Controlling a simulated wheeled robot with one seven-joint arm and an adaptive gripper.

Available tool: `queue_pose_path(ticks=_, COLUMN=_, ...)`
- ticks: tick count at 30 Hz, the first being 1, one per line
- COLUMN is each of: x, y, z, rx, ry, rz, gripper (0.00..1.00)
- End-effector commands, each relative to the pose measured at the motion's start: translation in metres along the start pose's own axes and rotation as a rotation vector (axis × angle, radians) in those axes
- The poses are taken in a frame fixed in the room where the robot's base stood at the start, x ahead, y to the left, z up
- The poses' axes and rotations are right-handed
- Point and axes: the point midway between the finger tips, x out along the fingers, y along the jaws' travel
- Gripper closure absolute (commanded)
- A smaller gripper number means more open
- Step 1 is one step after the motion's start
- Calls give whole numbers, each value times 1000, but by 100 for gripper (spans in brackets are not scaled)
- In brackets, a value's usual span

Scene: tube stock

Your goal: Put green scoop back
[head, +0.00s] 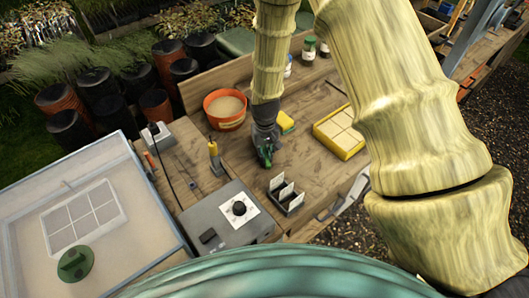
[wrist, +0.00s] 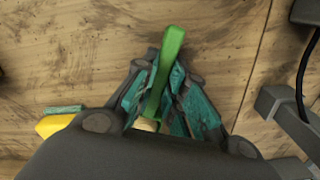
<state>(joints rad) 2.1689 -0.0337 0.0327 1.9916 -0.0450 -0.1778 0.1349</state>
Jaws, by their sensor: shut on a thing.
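The green scoop (wrist: 170,62) shows in the wrist view as a narrow green strip rising between the fingers, with a pale piece at its lower end. My gripper (wrist: 165,95) is shut on it. In the head view my gripper (head: 265,158) points down over the middle of the wooden bench, and the green of the scoop is hard to tell apart from the fingers. The fingers and arm hide most of the scoop. I cannot tell whether it touches the bench.
An orange tub (head: 213,99) of pale material stands behind left of my gripper. A yellow sponge (head: 286,120) and a yellow tray (head: 350,152) lie to the right. A black label rack (head: 288,198), a grey box (head: 218,213) and a yellow-handled tool (head: 213,149) stand nearby.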

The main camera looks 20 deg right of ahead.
Motion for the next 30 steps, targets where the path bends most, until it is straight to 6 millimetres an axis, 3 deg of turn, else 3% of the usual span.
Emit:
queue_pose_path(ticks=7, x=4, y=0, z=0, rx=0, ry=-1, rz=0, gripper=100)
queue_pose_path(ticks=8, x=4, y=0, z=0, rx=0, ry=-1, rz=0, gripper=85)
queue_pose_path(ticks=9, x=3, y=0, z=0, rx=0, ry=0, rz=0, gripper=78)
queue_pose_path(ticks=12, x=3, y=0, z=0, rx=0, ry=-1, rz=0, gripper=65)
queue_pose_path(ticks=24, x=-2, y=0, z=0, rx=0, ry=0, rz=0, gripper=65)
queue_pose_path(ticks=30, x=-17, y=0, z=-1, rx=0, ry=2, rz=0, gripper=65)
